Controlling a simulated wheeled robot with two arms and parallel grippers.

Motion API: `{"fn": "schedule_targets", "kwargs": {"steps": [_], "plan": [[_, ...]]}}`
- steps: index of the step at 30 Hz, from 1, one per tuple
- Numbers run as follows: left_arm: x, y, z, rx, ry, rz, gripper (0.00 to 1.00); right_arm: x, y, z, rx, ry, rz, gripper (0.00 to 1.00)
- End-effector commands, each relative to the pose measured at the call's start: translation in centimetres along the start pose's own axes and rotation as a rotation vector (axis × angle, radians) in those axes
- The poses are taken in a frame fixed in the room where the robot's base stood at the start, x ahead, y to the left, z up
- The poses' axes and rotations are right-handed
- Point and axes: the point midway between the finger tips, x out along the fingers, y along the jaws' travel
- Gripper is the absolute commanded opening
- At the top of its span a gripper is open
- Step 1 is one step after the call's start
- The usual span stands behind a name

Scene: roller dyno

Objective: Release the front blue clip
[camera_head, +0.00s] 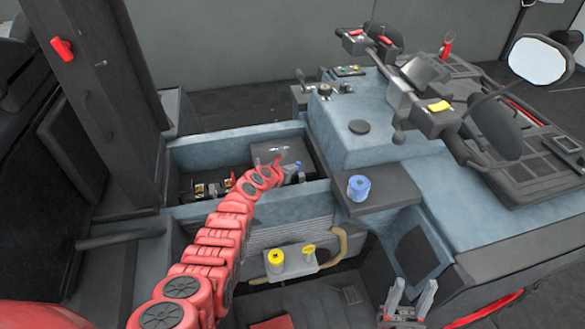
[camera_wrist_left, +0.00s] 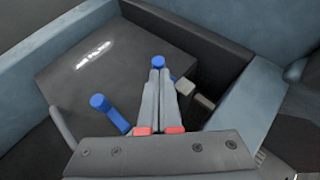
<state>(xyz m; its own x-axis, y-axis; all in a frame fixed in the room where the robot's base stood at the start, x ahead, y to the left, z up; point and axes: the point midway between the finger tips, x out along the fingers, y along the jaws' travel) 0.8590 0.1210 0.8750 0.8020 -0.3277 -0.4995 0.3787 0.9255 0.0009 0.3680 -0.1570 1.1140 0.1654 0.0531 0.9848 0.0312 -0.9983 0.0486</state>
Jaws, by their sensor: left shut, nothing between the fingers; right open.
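A dark box (camera_head: 285,154) with a pale label sits in the blue-grey compartment; it also shows in the left wrist view (camera_wrist_left: 110,65). In that view one blue clip (camera_wrist_left: 158,62) is right at my left gripper's tips, and another blue clip (camera_wrist_left: 108,108) stands beside its fingers to the left. I cannot tell which is the front one, nor whether the tips touch the first. My left gripper (camera_wrist_left: 159,76) is shut and empty, over the box's edge. The head view shows it small and partly hidden at the red arm's end. My right gripper (camera_head: 408,302) is open and empty, low on the right.
Compartment walls (camera_head: 240,138) rise around the box. A blue cylindrical part (camera_head: 358,188) stands on a dark ledge right of the compartment. A dark post (camera_head: 110,110) rises at left, and handlebars (camera_head: 405,85) stand at right.

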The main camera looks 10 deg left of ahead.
Motion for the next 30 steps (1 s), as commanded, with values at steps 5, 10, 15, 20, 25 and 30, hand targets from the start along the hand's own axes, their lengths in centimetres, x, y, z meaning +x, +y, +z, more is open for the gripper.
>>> {"fn": "schedule_targets", "kwargs": {"steps": [5,10,15,20,25,30], "plan": [[0.0,0.0,0.0,0.0,0.001,0.0,0.0,0.0,0.0,0.0,0.0,0.0,0.0,0.5],[0.2,0.2,-0.1,0.0,0.0,0.001,0.0,-0.5,0.0,0.1,0.0,0.0,0.0,0.5],[1.1,0.9,-0.2,-0.003,0.001,0.0,0.0,-2.6,-0.1,0.4,0.0,0.0,0.0,0.5],[1.6,1.6,0.3,-0.001,0.001,0.0,0.0,-3.9,-0.2,0.7,0.0,0.0,0.0,0.5],[1.4,1.7,0.7,0.0,0.001,0.0,0.0,-3.7,-0.2,0.6,0.0,0.0,0.0,0.5],[1.4,1.7,0.7,0.0,0.002,0.0,0.0,-3.7,-0.2,0.6,0.0,0.0,0.0,0.5]]}}
